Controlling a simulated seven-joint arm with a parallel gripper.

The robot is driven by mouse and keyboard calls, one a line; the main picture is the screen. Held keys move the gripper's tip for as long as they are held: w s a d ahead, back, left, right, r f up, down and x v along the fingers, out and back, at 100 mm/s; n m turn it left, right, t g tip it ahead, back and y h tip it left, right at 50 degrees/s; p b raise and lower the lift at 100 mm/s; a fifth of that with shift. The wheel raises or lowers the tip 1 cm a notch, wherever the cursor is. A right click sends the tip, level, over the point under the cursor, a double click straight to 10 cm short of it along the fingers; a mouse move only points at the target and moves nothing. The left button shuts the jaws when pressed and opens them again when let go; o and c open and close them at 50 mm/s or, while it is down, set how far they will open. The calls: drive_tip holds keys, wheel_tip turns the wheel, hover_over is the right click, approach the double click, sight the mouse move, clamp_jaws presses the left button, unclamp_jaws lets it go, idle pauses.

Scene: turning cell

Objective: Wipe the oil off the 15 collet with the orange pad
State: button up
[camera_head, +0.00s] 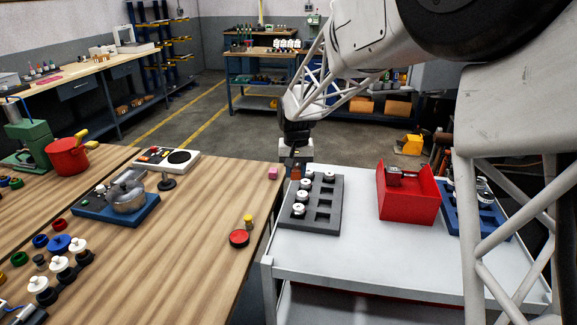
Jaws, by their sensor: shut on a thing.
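My gripper (296,163) points down at the back left corner of the white cart, just beyond the grey rack. It is shut on a small orange-brown block, which I take as the orange pad (295,173). Size marks and oil are too small to see, so I cannot tell which collet is 15.
A red open bin (408,205) stands right of the rack, and a blue rack (481,223) beyond it. The cart's front (380,268) is clear.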

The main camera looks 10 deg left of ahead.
sight(300, 174)
drive_tip(key=shift+s+d+r+m, duration=0.2)
drive_tip(key=shift+s+d+m, duration=0.75)
drive_tip(key=shift+s+m, duration=0.25)
drive_tip(key=shift+f, duration=0.1)
